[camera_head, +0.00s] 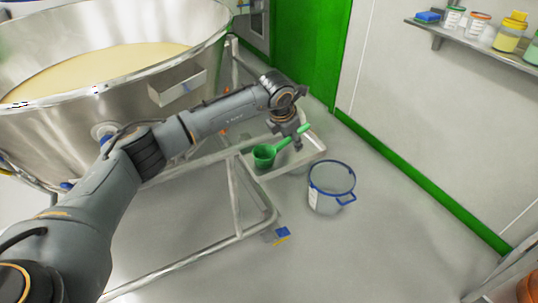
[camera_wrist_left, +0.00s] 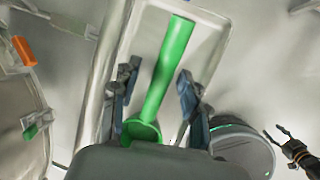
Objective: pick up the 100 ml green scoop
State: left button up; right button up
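The green scoop (camera_head: 264,155) lies in a shallow pale tray (camera_head: 314,152), its handle slanting up to the right. In the left wrist view, the scoop's handle (camera_wrist_left: 170,65) runs between the two fingers of my left gripper (camera_wrist_left: 157,95). Those fingers are spread, with a gap visible on both sides of the handle. In the head view, my left gripper (camera_head: 290,132) is over the handle and hides part of it. What appears to be my right gripper (camera_wrist_left: 276,134) shows small at the right of the left wrist view, its fingers apart and empty.
A clear bucket with a blue rim (camera_head: 331,202) stands on the floor right of the tray. A large steel bowl (camera_head: 60,125) with pale powder stands on the left, above a metal tube frame (camera_head: 235,195). A wall shelf (camera_head: 470,36) holds several jars. Floor at lower right is clear.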

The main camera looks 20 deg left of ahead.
pick_arm(q)
grip_shut()
pick_arm(e)
jog(key=shift+s+f, duration=0.2)
jog(key=shift+s, duration=0.05)
jog(key=shift+s, duration=0.1)
